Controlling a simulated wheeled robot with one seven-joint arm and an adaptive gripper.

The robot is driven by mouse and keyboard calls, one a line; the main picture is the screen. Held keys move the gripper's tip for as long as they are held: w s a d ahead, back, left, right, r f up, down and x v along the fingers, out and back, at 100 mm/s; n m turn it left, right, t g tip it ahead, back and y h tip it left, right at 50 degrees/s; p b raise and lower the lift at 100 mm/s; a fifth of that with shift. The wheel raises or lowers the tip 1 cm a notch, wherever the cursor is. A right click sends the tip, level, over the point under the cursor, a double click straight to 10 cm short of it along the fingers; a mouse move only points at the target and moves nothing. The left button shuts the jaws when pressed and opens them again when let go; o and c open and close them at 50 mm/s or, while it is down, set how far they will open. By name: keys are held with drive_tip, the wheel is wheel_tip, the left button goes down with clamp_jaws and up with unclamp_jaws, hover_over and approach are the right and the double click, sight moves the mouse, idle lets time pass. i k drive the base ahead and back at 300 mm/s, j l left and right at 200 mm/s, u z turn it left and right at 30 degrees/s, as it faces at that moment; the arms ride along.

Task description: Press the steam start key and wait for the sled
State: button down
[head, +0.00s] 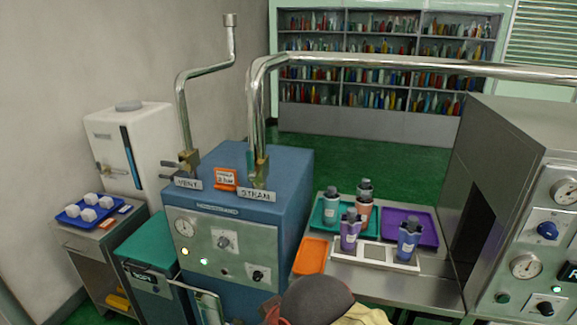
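A steel cabinet (520,165) with a dark tunnel opening (472,225) stands at the right in the head view. Its front carries gauges, knobs and a small dark green round button (502,298); I cannot read which control is the steam start key. A white sled-like plate (341,256) lies on the steel bench left of the opening. A bottle with a purple sleeve (350,232) and a bottle with a blue sleeve (408,240) stand upright on it. My gripper does not show in this view.
A blue boiler (290,180) with STEAM (256,194) and VENT (188,184) labels stands left of the bench. A teal tray (318,217) with bottles, a purple tray (426,228) and an orange mat (311,257) are nearby. A steel pipe (400,63) crosses overhead.

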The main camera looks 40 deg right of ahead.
sight(502, 298)
drive_tip(key=z, duration=3.15)
